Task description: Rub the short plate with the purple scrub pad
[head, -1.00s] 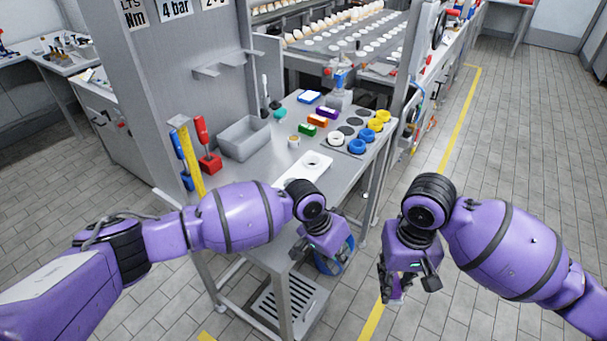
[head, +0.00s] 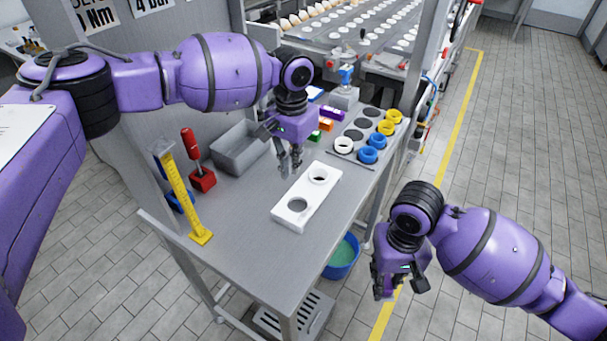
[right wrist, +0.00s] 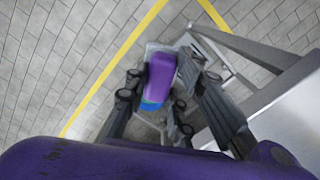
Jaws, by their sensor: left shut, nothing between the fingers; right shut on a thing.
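A white plate (head: 288,214) with two round holes lies flat on the grey table, the only plate I can make out. My left gripper (head: 291,170) is shut and empty, above the table just left of the plate's far end. My right gripper (head: 385,292) hangs beyond the table's right side, over the floor, fingers pointing down. It is shut on the purple scrub pad (right wrist: 160,72), which shows between its fingers in the right wrist view. In the head view the pad is mostly hidden by the gripper.
A blue bucket (head: 344,257) with green contents is low beside the table. A grey bin (head: 238,152), red holder (head: 202,180) and upright yellow strip (head: 182,200) stand at the left. Blue rings (head: 367,155) and yellow rings (head: 394,117) lie behind the plate. The table's front is clear.

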